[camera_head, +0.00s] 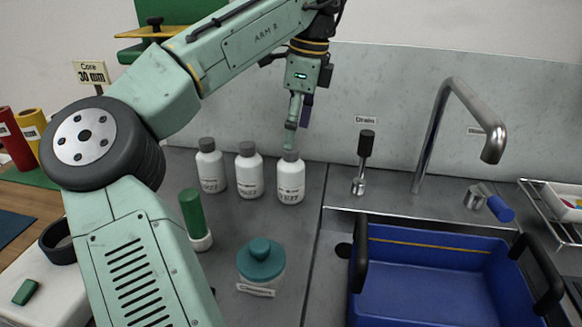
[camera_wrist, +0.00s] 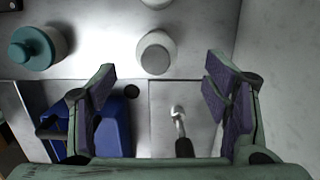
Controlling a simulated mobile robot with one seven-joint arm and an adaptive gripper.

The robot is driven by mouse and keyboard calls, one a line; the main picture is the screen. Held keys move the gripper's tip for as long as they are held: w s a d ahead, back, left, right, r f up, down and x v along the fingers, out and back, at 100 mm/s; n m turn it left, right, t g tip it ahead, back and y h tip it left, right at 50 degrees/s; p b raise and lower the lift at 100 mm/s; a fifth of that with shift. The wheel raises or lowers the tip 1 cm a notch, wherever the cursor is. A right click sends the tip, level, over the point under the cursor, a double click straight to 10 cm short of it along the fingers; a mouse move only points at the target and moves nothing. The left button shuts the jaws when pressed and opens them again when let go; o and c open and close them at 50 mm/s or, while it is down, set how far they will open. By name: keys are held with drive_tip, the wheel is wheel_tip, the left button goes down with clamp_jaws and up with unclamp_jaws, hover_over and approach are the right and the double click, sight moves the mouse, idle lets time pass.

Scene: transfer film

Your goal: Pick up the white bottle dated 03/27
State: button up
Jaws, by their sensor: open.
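Three white bottles with grey caps stand upright in a row on the grey counter in the head view: a left one (camera_head: 211,170), a middle one (camera_head: 249,174) and a right one (camera_head: 290,181). Each has a printed label, too small to read the date surely. My gripper (camera_head: 296,118) points down just above the right bottle, near its cap. In the wrist view my gripper (camera_wrist: 160,80) has its fingers wide apart and empty. The right bottle (camera_wrist: 155,55) is seen from above, just beyond the fingertips. The middle bottle (camera_wrist: 156,3) is cut by the top edge.
A teal-lidded jar (camera_head: 260,265) and a green-topped bottle (camera_head: 194,218) stand in front of the row. A blue basin (camera_head: 430,285), a drain lever (camera_head: 364,158) and a metal faucet (camera_head: 446,110) are to the right. The wall is close behind the bottles.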

sight(288, 169)
drive_tip(key=f, duration=0.4)
drive_tip(key=shift+s+a, duration=0.15)
drive_tip(key=shift+a, duration=0.15)
drive_tip(key=shift+a+f, duration=0.15)
drive_tip(key=shift+f, duration=1.3)
drive_tip(key=shift+a+f, duration=0.15)
drive_tip(key=shift+f, duration=1.3)
drive_tip(key=shift+c, duration=0.4)
drive_tip(key=c, duration=1.3)
